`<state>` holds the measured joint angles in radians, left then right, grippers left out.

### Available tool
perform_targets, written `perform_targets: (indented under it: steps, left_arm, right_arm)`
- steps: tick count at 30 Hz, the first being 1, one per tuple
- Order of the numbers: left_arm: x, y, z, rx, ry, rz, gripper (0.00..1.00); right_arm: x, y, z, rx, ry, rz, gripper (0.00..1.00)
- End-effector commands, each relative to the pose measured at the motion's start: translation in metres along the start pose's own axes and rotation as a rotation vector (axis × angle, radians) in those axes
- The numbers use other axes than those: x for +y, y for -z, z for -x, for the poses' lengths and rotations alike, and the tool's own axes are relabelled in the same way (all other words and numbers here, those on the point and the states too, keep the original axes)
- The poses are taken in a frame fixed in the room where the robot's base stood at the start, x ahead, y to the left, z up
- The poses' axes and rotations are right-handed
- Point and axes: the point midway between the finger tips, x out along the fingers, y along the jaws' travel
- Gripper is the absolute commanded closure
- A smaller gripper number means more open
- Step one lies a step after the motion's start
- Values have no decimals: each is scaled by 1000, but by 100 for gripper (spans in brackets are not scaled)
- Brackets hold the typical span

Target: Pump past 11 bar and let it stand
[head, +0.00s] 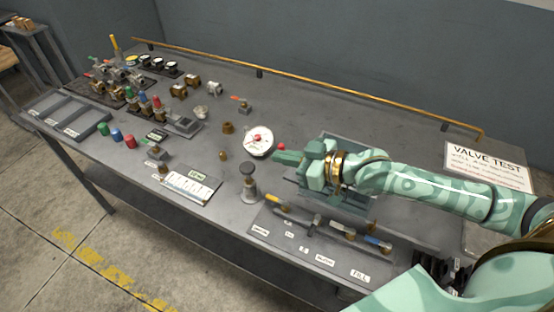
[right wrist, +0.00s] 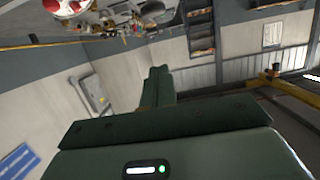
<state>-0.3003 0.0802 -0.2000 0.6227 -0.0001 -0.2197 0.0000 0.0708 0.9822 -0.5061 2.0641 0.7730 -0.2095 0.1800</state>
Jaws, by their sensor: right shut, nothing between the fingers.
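A round white pressure gauge (head: 258,141) with a red mark at its middle stands near the centre of the bench; its reading is too small to tell. A red ball knob (head: 282,146) shows just right of it. My right gripper (head: 279,157) is shut and empty, just below the knob; I cannot tell whether they touch. In the right wrist view its closed fingers (right wrist: 157,85) point away, with the gauge (right wrist: 66,6) at the top left. A grey box-like unit (head: 350,201) lies under the right gripper and wrist, mostly hidden. My left gripper is out of view.
A grey post with a round top (head: 249,181) stands left of the labelled panel (head: 310,247) with several handles. Fittings, coloured caps and valves fill the left of the bench (head: 225,222). A brass pipe (head: 300,84) runs along the back. A VALVE TEST sign (head: 487,168) lies at right.

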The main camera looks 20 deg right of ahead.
Motion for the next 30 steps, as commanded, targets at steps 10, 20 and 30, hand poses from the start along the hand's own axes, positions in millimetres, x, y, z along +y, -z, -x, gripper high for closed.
perform_targets:
  steps: [10, 20, 30]
  left_arm:
    - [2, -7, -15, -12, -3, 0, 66]
    - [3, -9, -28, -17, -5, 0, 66]
    - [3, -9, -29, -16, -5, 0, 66]
  right_arm:
    - [0, -1, -75, 3, 1, -2, 100]
    - [0, -36, -91, -3, 1, 0, 100]
    - [0, -39, -91, -1, 0, 0, 100]
